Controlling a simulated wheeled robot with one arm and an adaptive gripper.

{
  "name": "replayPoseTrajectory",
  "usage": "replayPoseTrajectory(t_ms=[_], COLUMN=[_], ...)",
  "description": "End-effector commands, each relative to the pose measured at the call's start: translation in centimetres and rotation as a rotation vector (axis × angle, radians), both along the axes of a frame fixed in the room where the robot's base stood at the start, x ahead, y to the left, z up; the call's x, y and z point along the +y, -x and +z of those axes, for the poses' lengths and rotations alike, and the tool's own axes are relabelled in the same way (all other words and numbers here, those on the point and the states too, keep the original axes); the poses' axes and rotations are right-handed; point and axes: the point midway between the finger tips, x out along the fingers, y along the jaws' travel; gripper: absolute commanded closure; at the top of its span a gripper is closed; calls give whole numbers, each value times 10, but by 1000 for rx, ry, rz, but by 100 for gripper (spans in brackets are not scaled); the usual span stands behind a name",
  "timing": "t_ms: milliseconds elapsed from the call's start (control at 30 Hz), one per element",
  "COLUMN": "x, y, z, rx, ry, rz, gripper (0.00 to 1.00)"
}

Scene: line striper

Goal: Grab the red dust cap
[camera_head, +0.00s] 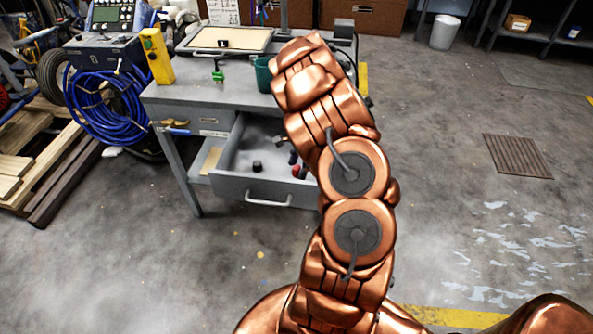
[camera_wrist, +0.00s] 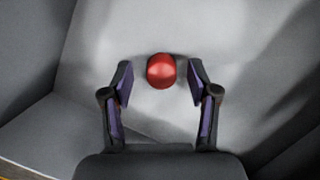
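The red dust cap (camera_wrist: 161,70) shows in the wrist view as a round, glossy red piece on a grey surface. My gripper (camera_wrist: 160,82) is open, with one fingertip on each side of the cap. Small gaps show between the cap and both fingers, so it is not gripped. In the head view the open grey drawer (camera_head: 236,165) holds small dark and red pieces near my arm; I cannot tell which of them is this cap. My gripper is hidden behind my arm there.
The drawer hangs from a grey workbench (camera_head: 205,93). A dark cap (camera_head: 257,166) lies in the drawer. On the bench are a yellow box (camera_head: 157,57), a small green clamp (camera_head: 218,76) and a green cup (camera_head: 263,75). A blue hose coil (camera_head: 103,108) is at left. The floor at right is open.

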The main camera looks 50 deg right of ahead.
Motion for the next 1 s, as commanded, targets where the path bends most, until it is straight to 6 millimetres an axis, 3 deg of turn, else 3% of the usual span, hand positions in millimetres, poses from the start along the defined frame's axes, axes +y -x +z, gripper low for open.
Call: replayPoseTrajectory(t_ms=[33,367,733,1000], x=[0,0,0,0], y=[0,0,-1,-1], z=[0,0,6,48], rx=[0,0,-1,-3], ry=[0,0,2,2], rz=[0,0,-1,0], gripper=[48,82,82,82])
